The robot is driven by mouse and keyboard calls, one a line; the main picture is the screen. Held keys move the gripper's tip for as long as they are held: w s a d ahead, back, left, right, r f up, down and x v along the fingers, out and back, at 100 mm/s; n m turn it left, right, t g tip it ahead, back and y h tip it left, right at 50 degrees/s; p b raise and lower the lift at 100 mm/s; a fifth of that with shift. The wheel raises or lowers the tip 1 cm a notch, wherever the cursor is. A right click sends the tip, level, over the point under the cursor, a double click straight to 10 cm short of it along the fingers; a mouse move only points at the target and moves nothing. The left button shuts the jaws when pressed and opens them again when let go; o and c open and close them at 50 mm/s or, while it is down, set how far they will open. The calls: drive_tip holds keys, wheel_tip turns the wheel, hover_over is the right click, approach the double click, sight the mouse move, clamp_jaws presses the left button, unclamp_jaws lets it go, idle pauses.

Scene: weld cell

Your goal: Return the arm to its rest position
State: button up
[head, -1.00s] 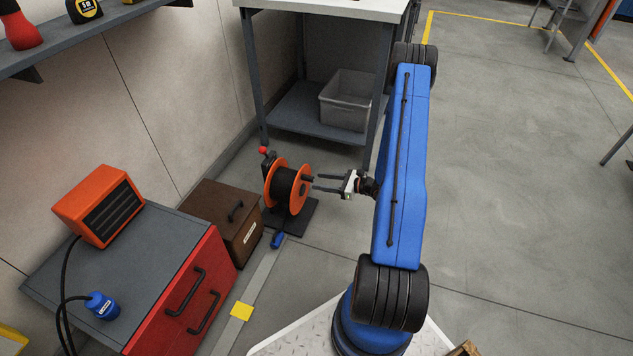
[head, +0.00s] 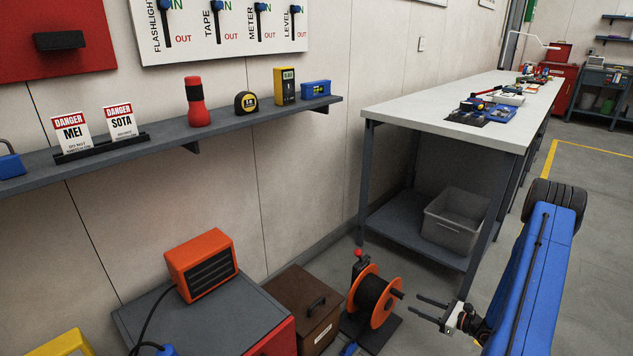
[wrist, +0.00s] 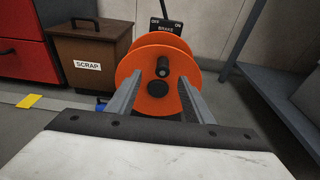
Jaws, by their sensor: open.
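My gripper (head: 431,311) is at the lower right of the head view, at the end of my blue arm. Its two fingers are apart, with nothing between them, and point left toward an orange cable reel (head: 352,298). The reel stands on a dark base on the floor, with a gap between its black hub knob and the fingertips in the head view. In the wrist view my gripper (wrist: 160,85) has its fingers to either side of the view of the reel's orange disc (wrist: 155,100).
A brown scrap box (head: 303,305) and a grey-topped cabinet (head: 250,312) with an orange heater (head: 202,264) stand left of the reel. A workbench (head: 440,127) with a grey bin (head: 453,220) on its lower shelf stands behind. A wall shelf (head: 150,150) holds tools.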

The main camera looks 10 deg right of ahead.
drive_tip(key=s+a+r+n+g, duration=0.3)
drive_tip(key=a+r+n+g, duration=0.15)
drive_tip(key=a+r, duration=0.35)
drive_tip(key=s+a+r+n+g+y, duration=0.1)
drive_tip(key=s+a+r+n+g, duration=0.15)
drive_tip(key=a+r+n, duration=0.6)
drive_tip(key=s+a+r+n+g, duration=0.2)
drive_tip(key=a+r+g, duration=0.2)
drive_tip(key=r, duration=0.8)
drive_tip(key=s+a+r+n+t+h, duration=0.1)
drive_tip(key=s+r+n+h, duration=0.4)
drive_tip(key=s+r, duration=0.3)
drive_tip(key=s+a+r+n+t+h, duration=0.1)
drive_tip(key=s+r+n+h, duration=0.4)
drive_tip(key=s, duration=1.1)
wheel_tip(320, 180, up, 4)
drive_tip(key=n+t, duration=0.1)
drive_tip(key=n, duration=0.2)
drive_tip(key=shift+s+a+h, duration=0.2)
drive_tip(key=shift+s+h, duration=0.1)
drive_tip(key=shift+h, duration=0.1)
